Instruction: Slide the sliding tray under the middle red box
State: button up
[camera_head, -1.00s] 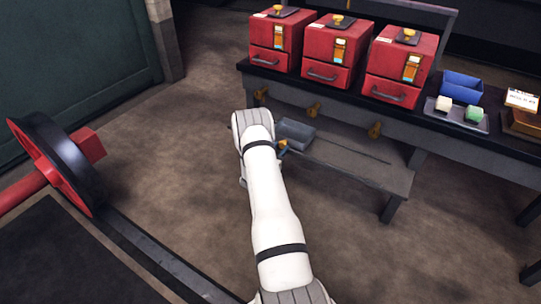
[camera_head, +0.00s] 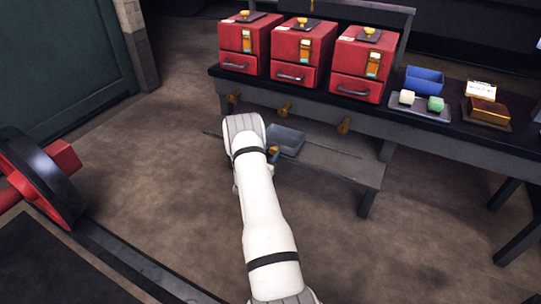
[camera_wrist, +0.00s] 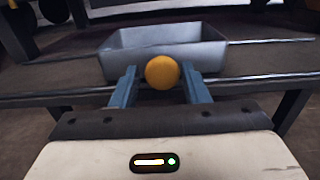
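The sliding tray (camera_head: 287,140) is a grey open bin on the low shelf under the bench; it also shows in the wrist view (camera_wrist: 165,52). It stands roughly below the middle red box (camera_head: 301,52). The tray's round orange knob (camera_wrist: 163,72) faces me. My gripper (camera_wrist: 161,82) has its two blue fingers on either side of this knob and appears shut on it, though a thin gap shows at the left. In the head view my gripper (camera_head: 272,153) is mostly hidden behind my white wrist.
A left red box (camera_head: 250,42) and a right red box (camera_head: 363,63) flank the middle one. Orange knobs hang under the bench edge. A blue bin (camera_head: 425,80) stands right on the bench. A rail (camera_head: 335,152) runs along the shelf. A red and black wheel (camera_head: 45,180) is at left.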

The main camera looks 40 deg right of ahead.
jog(key=o, duration=0.3)
jog(key=shift+f, duration=0.15)
jog(key=p+v, duration=0.2)
jog(key=v, duration=0.5)
jog(key=shift+s+a, duration=0.15)
jog(key=shift+a, duration=0.2)
